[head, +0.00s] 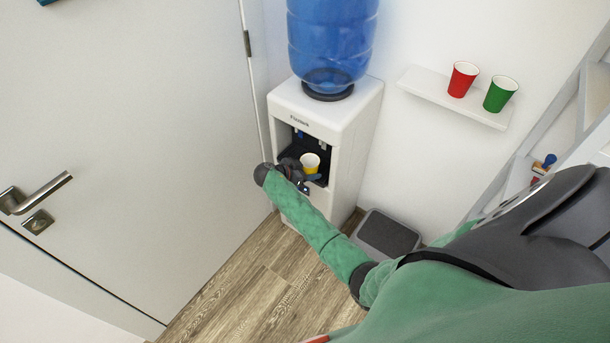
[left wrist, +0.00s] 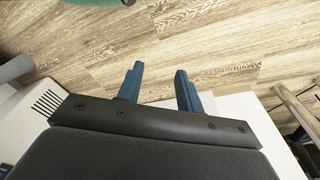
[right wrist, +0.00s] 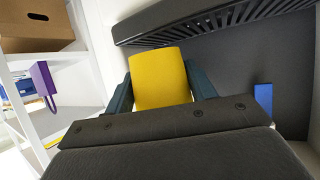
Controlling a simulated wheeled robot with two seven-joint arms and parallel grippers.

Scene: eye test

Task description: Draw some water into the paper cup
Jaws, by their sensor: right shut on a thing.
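The white water dispenser (head: 352,130) stands against the wall with a blue bottle (head: 332,40) on top. A yellow paper cup (head: 310,163), white inside, is upright in its dark recess. My right gripper (head: 305,177) is shut on this cup, with the fingers on either side of it. The right wrist view shows the yellow cup (right wrist: 160,78) between the fingers, near a slotted dark grille (right wrist: 215,22). Small taps (head: 299,133) sit above the cup. Water in the cup cannot be made out. My left gripper (left wrist: 158,82) is open and empty above the floor.
A red cup (head: 462,80) and a green cup (head: 500,94) stand on a white wall shelf (head: 435,88). A grey pedal bin (head: 387,235) is on the floor right of the dispenser. A door (head: 120,130) is at left. White shelving (head: 590,90) is at right.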

